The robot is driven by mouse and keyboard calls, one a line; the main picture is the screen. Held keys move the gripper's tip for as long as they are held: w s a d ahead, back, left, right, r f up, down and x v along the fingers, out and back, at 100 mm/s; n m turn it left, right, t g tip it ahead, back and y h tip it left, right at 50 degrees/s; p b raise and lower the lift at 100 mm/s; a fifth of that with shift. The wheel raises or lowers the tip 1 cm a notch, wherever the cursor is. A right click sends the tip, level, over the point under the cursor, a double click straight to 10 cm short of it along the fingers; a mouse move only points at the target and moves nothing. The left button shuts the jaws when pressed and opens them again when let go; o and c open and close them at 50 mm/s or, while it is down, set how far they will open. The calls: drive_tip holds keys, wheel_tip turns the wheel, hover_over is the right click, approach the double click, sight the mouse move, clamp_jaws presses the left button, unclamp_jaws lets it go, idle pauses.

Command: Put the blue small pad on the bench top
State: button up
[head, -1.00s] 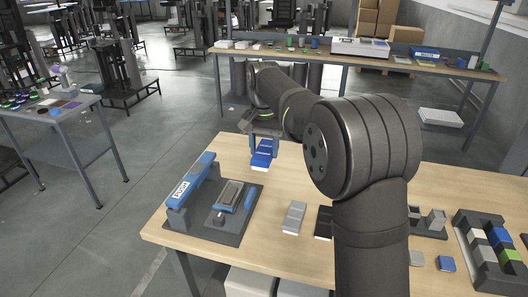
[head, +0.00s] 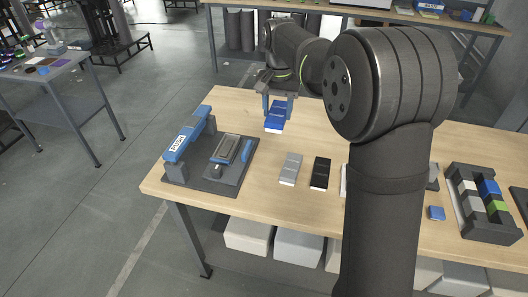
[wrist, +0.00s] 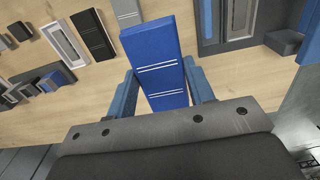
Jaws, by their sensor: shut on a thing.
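The blue pad (head: 275,117) is held between the blue fingers of my gripper (head: 278,106), over the back left part of the bench top (head: 330,140). It is a flat slab with a pale lower edge in the head view. In the wrist view the blue pad (wrist: 158,50) shows white stripes and extends away from the fingers, tilted in the picture. My gripper is shut on it. I cannot tell whether its lower end touches the wood.
A dark fixture (head: 245,182) with a blue PUSH bar (head: 182,140) stands left. A grey pad (head: 291,168) and a black pad (head: 320,173) lie at the middle. Bare wood surrounds the held pad.

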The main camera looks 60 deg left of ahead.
drive_tip(key=w+d+f, duration=0.4)
drive_tip(key=d+f, duration=0.2)
drive_tip(key=d, duration=0.2)
drive_tip(key=s+a+f, duration=0.3)
drive_tip(key=s+a, duration=0.1)
drive_tip(key=s+a+f, duration=0.4)
drive_tip(key=shift+a+f, duration=0.1)
drive_tip(key=shift+f, duration=2.05)
drive_tip(key=shift+f, duration=0.1)
drive_tip(key=o, duration=1.2)
drive_tip(key=shift+c, duration=0.2)
wheel_tip(320, 180, up, 12)
